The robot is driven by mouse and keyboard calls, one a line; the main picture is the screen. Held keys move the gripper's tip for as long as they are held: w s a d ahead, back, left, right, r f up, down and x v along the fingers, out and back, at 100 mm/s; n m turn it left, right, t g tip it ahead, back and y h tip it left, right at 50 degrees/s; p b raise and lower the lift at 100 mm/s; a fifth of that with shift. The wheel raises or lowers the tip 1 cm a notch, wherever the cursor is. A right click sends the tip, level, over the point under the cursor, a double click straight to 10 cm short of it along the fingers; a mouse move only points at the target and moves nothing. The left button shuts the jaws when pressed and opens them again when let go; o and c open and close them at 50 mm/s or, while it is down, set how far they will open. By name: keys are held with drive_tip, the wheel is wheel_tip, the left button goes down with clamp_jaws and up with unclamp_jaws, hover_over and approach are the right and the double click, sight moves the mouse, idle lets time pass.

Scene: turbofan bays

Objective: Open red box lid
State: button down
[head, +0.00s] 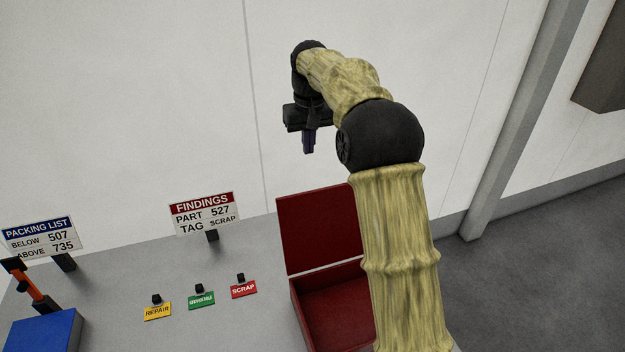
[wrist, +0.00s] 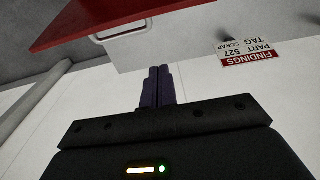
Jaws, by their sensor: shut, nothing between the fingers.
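The red box (head: 298,318) sits at the right end of the grey bench, partly hidden by my arm. Its lid (head: 318,230) stands raised at the back of the box, and the red inside shows below it. In the wrist view, a red panel that looks like the lid (wrist: 110,18) crosses the top left, with a pale loop handle (wrist: 121,31) beside its edge. My gripper (head: 308,148) is above and behind the lid, apart from it, with its fingers pointing down. The fingers also show together and empty in the wrist view (wrist: 159,75).
Yellow REPAIR (head: 157,312), green (head: 201,301) and red SCRAP (head: 243,289) tags lie left of the box. A FINDINGS sign (head: 205,212) and a PACKING LIST sign (head: 40,236) stand behind. A blue box (head: 45,333) is at far left. A pale wall is close behind.

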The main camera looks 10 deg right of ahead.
drive_tip(key=shift+f, duration=0.1)
wheel_tip(320, 180, down, 9)
drive_tip(key=s+p, duration=0.3)
drive_tip(key=p, duration=0.1)
drive_tip(key=shift+d, duration=0.3)
idle(0.6)
